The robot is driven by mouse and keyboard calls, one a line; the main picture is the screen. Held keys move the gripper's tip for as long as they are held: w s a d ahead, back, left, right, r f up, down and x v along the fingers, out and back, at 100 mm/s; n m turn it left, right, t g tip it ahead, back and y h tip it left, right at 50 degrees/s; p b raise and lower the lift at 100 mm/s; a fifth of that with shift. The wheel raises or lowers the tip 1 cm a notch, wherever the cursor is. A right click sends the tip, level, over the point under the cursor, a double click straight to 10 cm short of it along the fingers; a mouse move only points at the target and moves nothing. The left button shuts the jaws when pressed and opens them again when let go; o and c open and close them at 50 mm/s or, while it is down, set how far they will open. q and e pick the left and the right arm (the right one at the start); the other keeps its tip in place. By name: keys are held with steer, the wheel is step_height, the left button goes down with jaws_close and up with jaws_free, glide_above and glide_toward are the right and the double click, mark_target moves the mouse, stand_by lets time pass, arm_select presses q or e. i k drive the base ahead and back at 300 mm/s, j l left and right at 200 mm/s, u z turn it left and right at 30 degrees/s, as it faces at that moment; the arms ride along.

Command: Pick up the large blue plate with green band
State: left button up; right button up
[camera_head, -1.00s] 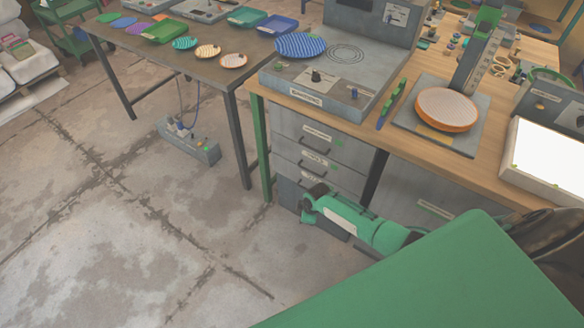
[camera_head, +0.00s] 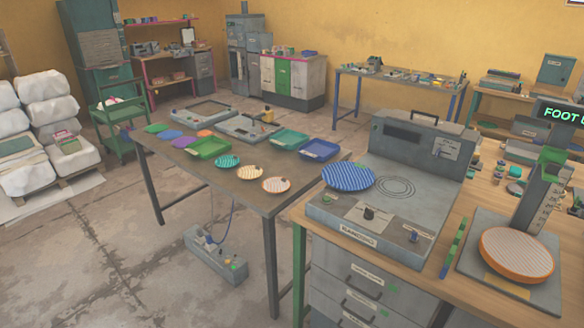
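A large round blue plate with pale wavy stripes (camera_head: 348,177) lies on the left part of the grey bench machine (camera_head: 350,222), beside its ring-marked spot. I cannot make out a green band on it at this size. On the dark table to the left are smaller round pieces: a teal striped plate (camera_head: 228,161), a cream striped one (camera_head: 250,172) and an orange-rimmed pale one (camera_head: 276,185). A larger orange-rimmed striped plate (camera_head: 517,253) sits on the stand at the right. Neither of my grippers is in view.
The dark table (camera_head: 185,172) also holds a green tray (camera_head: 209,148), a teal tray (camera_head: 290,139), a blue tray (camera_head: 319,149) and small coloured discs. A control box (camera_head: 216,258) stands on the floor beneath. Open concrete floor lies left of the table.

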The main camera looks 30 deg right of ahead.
mark_target(347, 176)
steer(key=i+u, duration=0.2)
steer(key=i, duration=0.7)
steer(key=i+u, duration=0.2)
steer(key=i, duration=0.65)
steer(key=i+z, duration=0.2)
steer(key=i, duration=0.2)
steer(key=i+j+z, duration=0.25)
steer(key=i, duration=0.15)
steer(key=i+j+z, duration=0.2)
steer(key=i, duration=0.15)
steer(key=i+z, duration=0.15)
steer(key=z, duration=0.3)
steer(key=i+z, duration=0.1)
steer(key=z, duration=0.4)
steer(key=i+j+z, duration=0.1)
steer(key=z, duration=0.35)
steer(key=i+j+z, duration=0.1)
steer(key=z, duration=0.4)
steer(key=j, duration=0.1)
